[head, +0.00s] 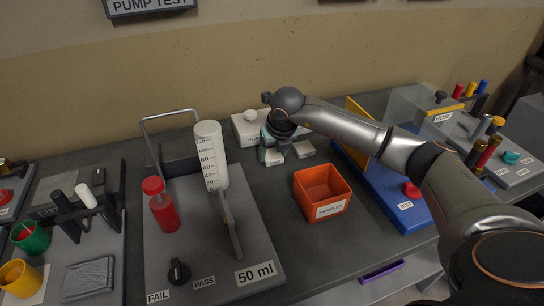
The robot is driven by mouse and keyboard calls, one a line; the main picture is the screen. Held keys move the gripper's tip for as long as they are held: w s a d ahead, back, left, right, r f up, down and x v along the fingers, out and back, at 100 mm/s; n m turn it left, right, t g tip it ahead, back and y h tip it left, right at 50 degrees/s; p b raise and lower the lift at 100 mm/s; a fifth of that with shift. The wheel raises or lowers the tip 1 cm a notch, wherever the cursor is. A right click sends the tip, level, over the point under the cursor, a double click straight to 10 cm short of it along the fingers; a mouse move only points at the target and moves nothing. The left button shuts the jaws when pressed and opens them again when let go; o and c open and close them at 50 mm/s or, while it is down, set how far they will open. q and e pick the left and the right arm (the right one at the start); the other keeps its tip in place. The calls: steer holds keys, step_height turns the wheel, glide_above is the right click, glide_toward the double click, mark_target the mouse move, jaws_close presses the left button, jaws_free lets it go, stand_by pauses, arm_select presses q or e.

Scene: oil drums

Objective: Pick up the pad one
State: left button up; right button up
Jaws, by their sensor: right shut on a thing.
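My right arm reaches in from the right. Its gripper (283,155) is at the back of the table, at the right end of a white labelled box (243,128). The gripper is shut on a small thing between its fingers. The wrist and fingers hide most of that thing, so I cannot tell for sure that it is pad one. No pad can be clearly made out elsewhere. My left gripper is not in view.
An orange labelled bin (322,194) stands just in front of the gripper. A grey 50 ml stand (205,262) with a tall graduated cylinder (211,157) is to the left. A blue base (382,190) is to the right. Clear tabletop lies left of the bin.

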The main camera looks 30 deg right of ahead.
steer(key=c, duration=0.6)
